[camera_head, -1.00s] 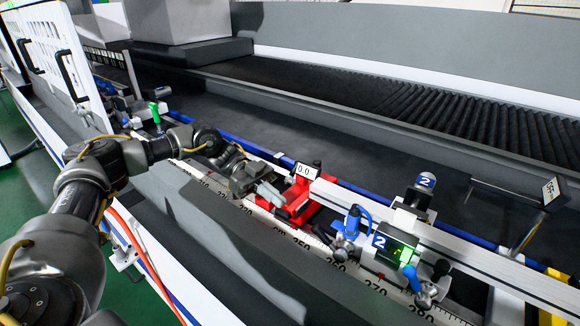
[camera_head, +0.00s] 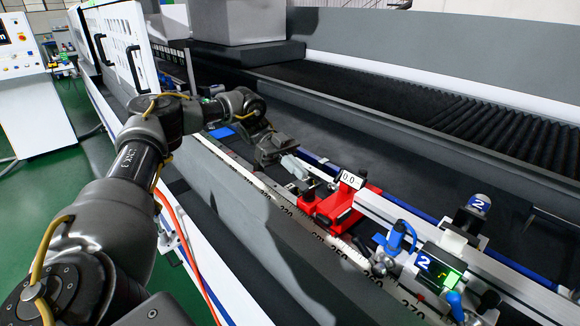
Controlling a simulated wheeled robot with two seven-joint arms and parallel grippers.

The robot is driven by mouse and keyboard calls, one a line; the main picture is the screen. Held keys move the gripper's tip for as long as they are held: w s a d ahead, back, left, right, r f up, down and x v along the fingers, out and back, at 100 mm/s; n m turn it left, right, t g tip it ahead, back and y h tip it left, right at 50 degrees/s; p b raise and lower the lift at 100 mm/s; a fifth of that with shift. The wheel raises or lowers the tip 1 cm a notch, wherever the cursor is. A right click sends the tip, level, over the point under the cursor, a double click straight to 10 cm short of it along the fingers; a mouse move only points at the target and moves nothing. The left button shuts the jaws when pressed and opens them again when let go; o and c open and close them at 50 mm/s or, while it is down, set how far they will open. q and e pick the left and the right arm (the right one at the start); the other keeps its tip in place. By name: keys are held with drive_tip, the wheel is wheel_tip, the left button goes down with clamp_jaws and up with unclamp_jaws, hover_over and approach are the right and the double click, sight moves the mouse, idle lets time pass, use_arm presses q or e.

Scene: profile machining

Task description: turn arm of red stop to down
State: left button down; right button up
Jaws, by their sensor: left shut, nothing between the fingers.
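The red stop (camera_head: 332,207) sits on the rail by the printed scale, with a small display reading 0.0 (camera_head: 351,180) on top. Its arm cannot be clearly told apart from its body at this size. My left gripper (camera_head: 297,168) is shut and empty, just up and left of the red stop. Its fingers point toward the stop; a small gap seems to lie between them, though contact cannot be ruled out. My right gripper is not in view.
A clamp unit marked 2 (camera_head: 436,265), with blue levers and a green-lit panel, stands right of the stop. The pale profile bar (camera_head: 386,208) runs between them. A dark flat bed (camera_head: 400,150) lies behind. A control cabinet (camera_head: 32,100) stands far left.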

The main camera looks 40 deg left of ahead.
use_arm(q)
drive_tip(key=shift+v, duration=1.3)
